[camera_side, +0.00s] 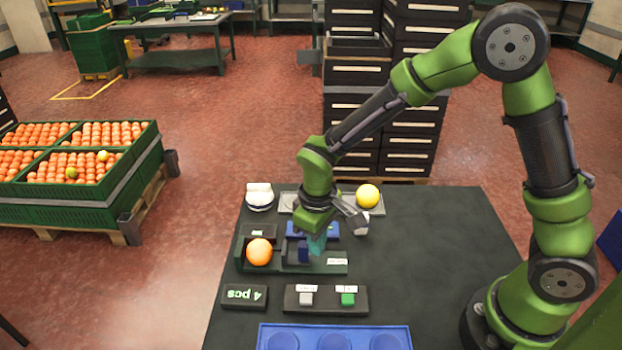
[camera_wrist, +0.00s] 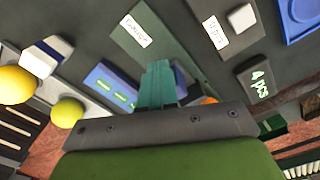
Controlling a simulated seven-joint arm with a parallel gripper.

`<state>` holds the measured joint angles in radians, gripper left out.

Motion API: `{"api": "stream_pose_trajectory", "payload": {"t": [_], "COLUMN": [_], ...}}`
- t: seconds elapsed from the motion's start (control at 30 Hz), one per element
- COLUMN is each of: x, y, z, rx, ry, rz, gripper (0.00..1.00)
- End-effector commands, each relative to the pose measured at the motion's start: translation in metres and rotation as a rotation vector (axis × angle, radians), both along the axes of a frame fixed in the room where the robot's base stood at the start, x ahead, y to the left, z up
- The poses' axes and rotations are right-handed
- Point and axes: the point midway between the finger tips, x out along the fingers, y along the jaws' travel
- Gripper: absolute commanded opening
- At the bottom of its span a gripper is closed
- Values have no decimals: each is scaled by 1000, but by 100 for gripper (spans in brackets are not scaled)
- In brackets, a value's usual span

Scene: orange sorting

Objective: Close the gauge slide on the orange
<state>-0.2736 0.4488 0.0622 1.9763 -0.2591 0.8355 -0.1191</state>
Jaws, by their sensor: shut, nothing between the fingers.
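The orange (camera_side: 259,252) sits at the left end of the dark green gauge (camera_side: 325,269). The small dark blue slide (camera_side: 303,252) stands on the gauge to the right of the orange, with a gap between them. My gripper (camera_side: 317,243) is low over the gauge, just right of the slide; I cannot tell whether it touches it. In the wrist view the teal fingers (camera_wrist: 157,78) are together and empty. There the slide (camera_wrist: 180,80) is partly hidden behind them, and only a sliver of the orange (camera_wrist: 208,100) shows above my gripper body.
A blue unit with a green display (camera_wrist: 115,88) lies close behind the gauge. A yellow fruit (camera_side: 367,196) rests on a grey tray at the back. A button panel (camera_side: 325,310), a "4 pcs" sign (camera_side: 244,296) and a blue tray (camera_side: 335,328) lie in front. The table's right side is clear.

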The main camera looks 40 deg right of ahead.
Motion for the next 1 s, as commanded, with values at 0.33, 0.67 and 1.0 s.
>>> {"api": "stream_pose_trajectory", "payload": {"t": [0.33, 0.67, 1.0], "x": [6, 6, 13], "y": [6, 7, 13], "z": [0, 0, 0], "rx": [0, 0, 0], "ry": [-1, -1, -1], "rz": [1, 1, 3], "gripper": [0, 0, 0]}}
